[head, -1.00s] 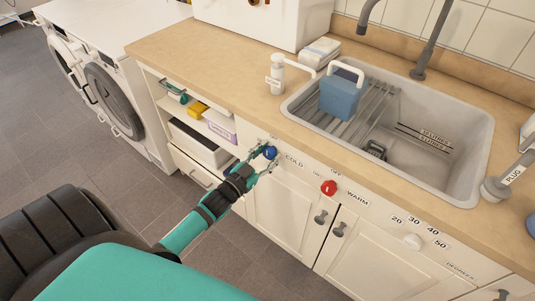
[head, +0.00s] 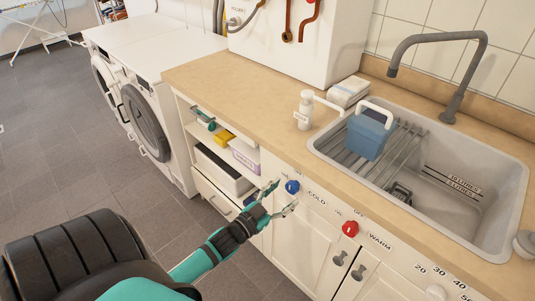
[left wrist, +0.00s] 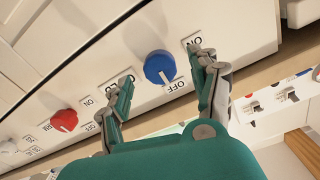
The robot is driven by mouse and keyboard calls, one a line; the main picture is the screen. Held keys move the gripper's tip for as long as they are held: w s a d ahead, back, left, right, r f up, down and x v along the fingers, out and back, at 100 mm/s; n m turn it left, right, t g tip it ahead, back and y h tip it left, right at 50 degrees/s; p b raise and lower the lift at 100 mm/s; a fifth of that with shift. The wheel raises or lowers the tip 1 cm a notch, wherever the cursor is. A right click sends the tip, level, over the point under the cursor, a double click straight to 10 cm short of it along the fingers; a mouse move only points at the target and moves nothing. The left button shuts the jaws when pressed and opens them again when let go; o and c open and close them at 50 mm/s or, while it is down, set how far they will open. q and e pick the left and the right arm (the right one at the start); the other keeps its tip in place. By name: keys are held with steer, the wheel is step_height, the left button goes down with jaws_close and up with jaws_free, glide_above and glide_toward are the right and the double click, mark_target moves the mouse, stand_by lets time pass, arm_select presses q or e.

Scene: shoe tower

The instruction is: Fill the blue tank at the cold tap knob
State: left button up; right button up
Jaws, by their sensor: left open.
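The blue cold tap knob (head: 292,187) is on the cabinet front, left of the COLD label. In the left wrist view the blue knob (left wrist: 158,67) has its white pointer line towards the OFF label. My left gripper (head: 284,196) is open, its fingers spread either side of the knob and seemingly apart from it. The blue tank (head: 368,136), with a white handle, stands upright on the rack in the sink (head: 500,170). The grey tap (head: 440,40) arches over the sink; I see no water running. My right gripper is out of view.
A red warm knob (head: 350,229) is right of the cold one, above two cabinet doors with grey handles. A soap dispenser (head: 304,110) and a white folded stack (head: 348,92) stand on the counter. Open shelves (head: 215,165) are left of the gripper; washing machines stand further left.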

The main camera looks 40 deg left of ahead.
arm_select(q)
steer(key=s, duration=0.8)
steer(key=shift+s+a, duration=0.3)
steer(key=s+d+f+n+g+y, duration=0.1)
steer(key=s+f+g, duration=0.25)
steer(key=f, duration=0.65)
steer(key=s+d+f+g, duration=0.15)
steer(key=s+f, duration=0.25)
steer(key=f, duration=0.6)
steer(key=s+f+n+g+y, duration=0.1)
steer(key=s+f+g, duration=0.25)
steer(key=f, duration=0.65)
steer(key=s+d+f+g, duration=0.3)
steer(key=s+f, duration=0.4)
steer(key=s, duration=0.3)
steer(key=s+d+f+g+p, duration=0.1)
steer(key=s+d+f+g, duration=0.3)
steer(key=s+f, duration=0.3)
steer(key=s+g, duration=0.1)
steer(key=s, duration=0.3)
steer(key=shift+s+d+m+h, duration=0.15)
steer(key=shift+s+m+h, duration=0.15)
steer(key=shift+m+h, duration=0.1)
